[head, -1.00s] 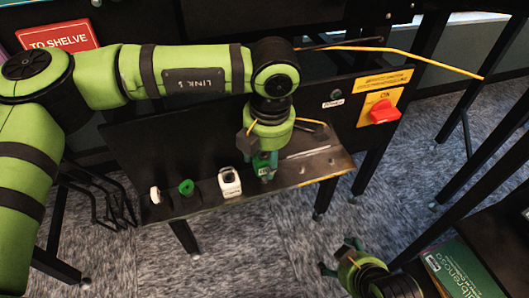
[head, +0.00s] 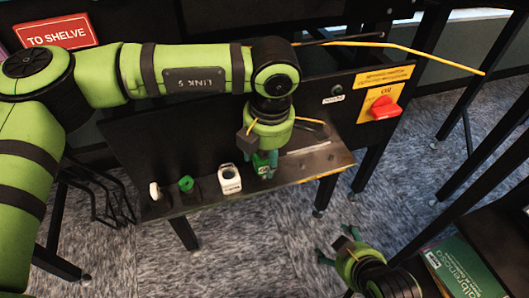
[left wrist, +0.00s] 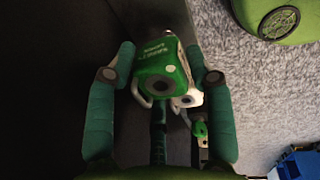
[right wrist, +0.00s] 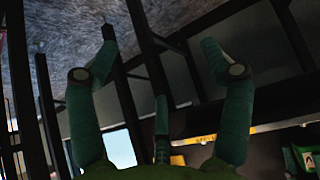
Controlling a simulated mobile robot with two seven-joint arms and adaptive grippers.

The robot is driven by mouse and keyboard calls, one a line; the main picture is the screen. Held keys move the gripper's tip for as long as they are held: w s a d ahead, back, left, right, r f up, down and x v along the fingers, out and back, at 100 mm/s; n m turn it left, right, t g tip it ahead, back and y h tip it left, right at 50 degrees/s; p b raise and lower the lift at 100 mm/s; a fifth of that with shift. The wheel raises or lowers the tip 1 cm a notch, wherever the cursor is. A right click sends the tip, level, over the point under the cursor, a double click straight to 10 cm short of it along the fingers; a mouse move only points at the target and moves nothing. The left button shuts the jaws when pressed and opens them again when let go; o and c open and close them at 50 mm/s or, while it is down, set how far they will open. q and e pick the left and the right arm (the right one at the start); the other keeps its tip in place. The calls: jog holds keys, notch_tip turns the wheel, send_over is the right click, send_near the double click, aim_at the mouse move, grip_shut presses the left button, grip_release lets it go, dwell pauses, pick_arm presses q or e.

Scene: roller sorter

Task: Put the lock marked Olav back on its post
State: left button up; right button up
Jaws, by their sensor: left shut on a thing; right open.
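A green lock (head: 264,168) with a pale label hangs at my left gripper (head: 263,154), above the ledge. In the left wrist view the green lock (left wrist: 159,72) sits between the fingers of my left gripper (left wrist: 166,78), its shackle showing and small lettering I cannot read. A white lock (head: 229,180) stands on the ledge just left of it; it also shows behind the green lock in the left wrist view (left wrist: 187,98). I cannot tell which lock is marked Olav. My right gripper (head: 337,250) is open and empty, low at the right, away from the ledge.
The narrow dark ledge (head: 205,198) runs along the black panel. A green piece (head: 186,184) and a white-and-dark piece (head: 155,190) stand on its left part. A red switch (head: 385,109) on a yellow plate is at right. A green book (head: 452,270) lies bottom right.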

jog(key=shift+w, duration=0.15)
pick_arm(q)
jog(key=shift+f, duration=0.15)
jog(key=shift+f+b, duration=0.25)
jog(key=shift+b, duration=0.2)
jog(key=shift+f, duration=0.2)
jog(key=shift+f+b, duration=0.2)
jog(key=shift+b, duration=0.2)
jog(key=shift+f+b, duration=0.3)
pick_arm(e)
jog(key=shift+w+a+r+n+t+y, duration=0.2)
jog(key=shift+w+a+r+t+y, duration=0.25)
jog(key=shift+w+a+r+t, duration=0.95)
jog(key=shift+w+a+r+n+t+y, duration=0.2)
jog(key=shift+w+r+t+y, duration=0.55)
jog(key=shift+r, duration=1.4)
jog(key=shift+w+a+r+n+t+y, duration=0.2)
jog(key=shift+w+a+r+t, duration=0.6)
jog(key=shift+w+r+t, duration=0.7)
pick_arm(q)
jog(key=shift+f, duration=0.2)
jog(key=shift+f+b, duration=0.3)
jog(key=shift+b, duration=0.25)
pick_arm(e)
notch_tip(320, 180, up, 7)
jog(key=a+t+y, duration=0.2)
jog(key=t, duration=0.1)
jog(key=shift+s+n+t, duration=0.2)
jog(key=shift+n+t, duration=0.1)
jog(key=shift+t, duration=0.05)
